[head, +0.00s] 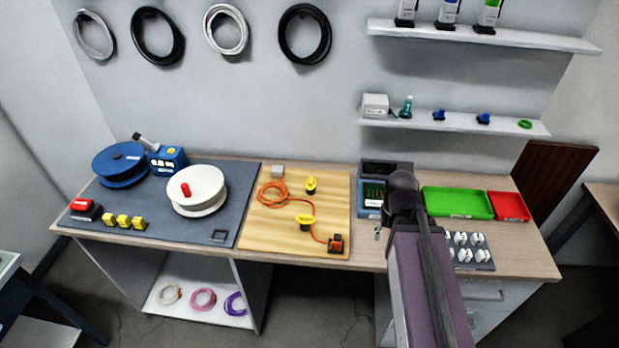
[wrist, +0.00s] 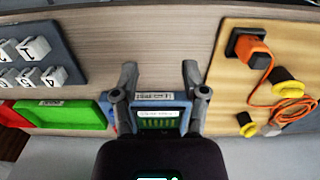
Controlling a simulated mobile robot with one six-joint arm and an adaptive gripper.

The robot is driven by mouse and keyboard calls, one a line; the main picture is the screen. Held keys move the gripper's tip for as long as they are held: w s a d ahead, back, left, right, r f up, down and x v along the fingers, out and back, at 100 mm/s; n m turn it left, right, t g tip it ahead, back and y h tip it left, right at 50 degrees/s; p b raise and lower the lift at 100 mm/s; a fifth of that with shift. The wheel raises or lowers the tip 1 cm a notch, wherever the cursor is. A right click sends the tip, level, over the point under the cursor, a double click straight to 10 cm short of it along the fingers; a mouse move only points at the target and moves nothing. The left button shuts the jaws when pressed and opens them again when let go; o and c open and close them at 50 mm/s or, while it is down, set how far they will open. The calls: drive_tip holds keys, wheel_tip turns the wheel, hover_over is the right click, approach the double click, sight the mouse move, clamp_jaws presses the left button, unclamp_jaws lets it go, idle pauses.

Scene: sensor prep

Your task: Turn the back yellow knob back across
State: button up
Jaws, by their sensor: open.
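The back yellow knob (head: 311,185) stands on a black base on the wooden board (head: 262,238). Its grip appears to run roughly front to back. The front yellow knob (head: 306,220) lies nearer the board's front edge, its bar running left to right. In the wrist view, turned about, the back knob (wrist: 247,127) is at lower right and the front knob (wrist: 287,88) above it. My gripper (wrist: 158,75) is open and empty, with the blue-grey meter (wrist: 158,115) behind its fingers. It is apart from both knobs, to the right of the board. My arm mostly hides it in the head view.
An orange cable (head: 270,192) loops across the board to an orange-and-black block (head: 336,243). A grey block (head: 277,171) sits at the back. Right of the meter are green (head: 457,203) and red (head: 509,206) trays and a holder of white numbered pieces (head: 470,256).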

drive_tip(key=o, duration=0.5)
drive_tip(key=shift+w, duration=0.1)
wheel_tip(320, 180, up, 9)
drive_tip(key=n+p, duration=0.9)
drive_tip(key=n, duration=0.8)
hover_over(311, 180)
drive_tip(key=shift+w+n, duration=0.1)
drive_tip(key=shift+n, duration=0.2)
drive_tip(key=shift+f, duration=0.15)
wheel_tip(311, 180, down, 14)
drive_tip(key=b, duration=1.3)
drive_tip(key=shift+r+b, duration=0.25)
drive_tip(key=shift+b, duration=0.15)
